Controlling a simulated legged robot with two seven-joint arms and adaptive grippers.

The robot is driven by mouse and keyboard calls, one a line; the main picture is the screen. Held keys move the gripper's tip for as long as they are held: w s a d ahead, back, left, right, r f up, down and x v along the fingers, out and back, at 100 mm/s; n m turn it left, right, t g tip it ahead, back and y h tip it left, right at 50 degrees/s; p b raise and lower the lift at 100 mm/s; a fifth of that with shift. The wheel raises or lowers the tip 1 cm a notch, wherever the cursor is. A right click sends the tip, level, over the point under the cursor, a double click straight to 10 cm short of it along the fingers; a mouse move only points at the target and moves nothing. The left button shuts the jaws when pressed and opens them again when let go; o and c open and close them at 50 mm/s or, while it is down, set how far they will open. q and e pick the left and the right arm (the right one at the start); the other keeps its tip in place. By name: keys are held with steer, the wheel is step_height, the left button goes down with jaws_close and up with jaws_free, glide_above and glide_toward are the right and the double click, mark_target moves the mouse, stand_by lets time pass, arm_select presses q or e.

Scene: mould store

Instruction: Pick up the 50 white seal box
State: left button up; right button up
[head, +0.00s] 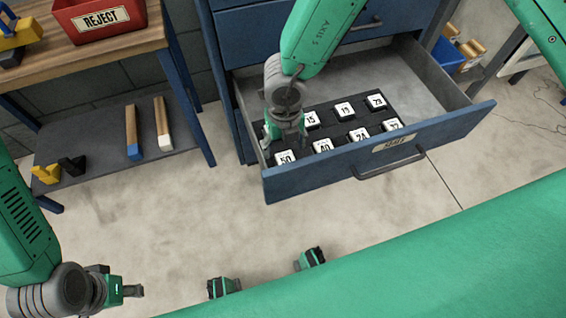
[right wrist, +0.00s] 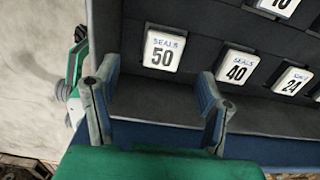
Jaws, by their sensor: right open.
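The white 50 seal box (head: 285,157) sits in the black tray (head: 306,160) in the open drawer, at the front left corner.
The 40 box (right wrist: 238,67) stands right of the 50 box, with several more white boxes beyond. The drawer's front panel (head: 300,180) and left wall rise close to the 50 box. A red REJECT bin (head: 98,38) stands on the wooden bench at the left.

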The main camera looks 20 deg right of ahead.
mark_target(286, 159)
steer(key=shift+d+f, duration=0.35)
steer(key=shift+f, duration=0.55)
step_height(286, 159, down, 4)
steer(key=shift+a+r+b, duration=0.1)
steer(key=shift+b, duration=0.95)
steer(key=shift+a+f, duration=0.15)
steer(key=shift+f, duration=0.15)
arm_select(q)
steer(key=shift+d+f, duration=0.15)
steer(key=shift+f, duration=0.4)
steer(key=shift+d+f, duration=0.15)
steer(key=shift+f, duration=0.4)
arm_select(e)
steer(key=c, duration=1.2)
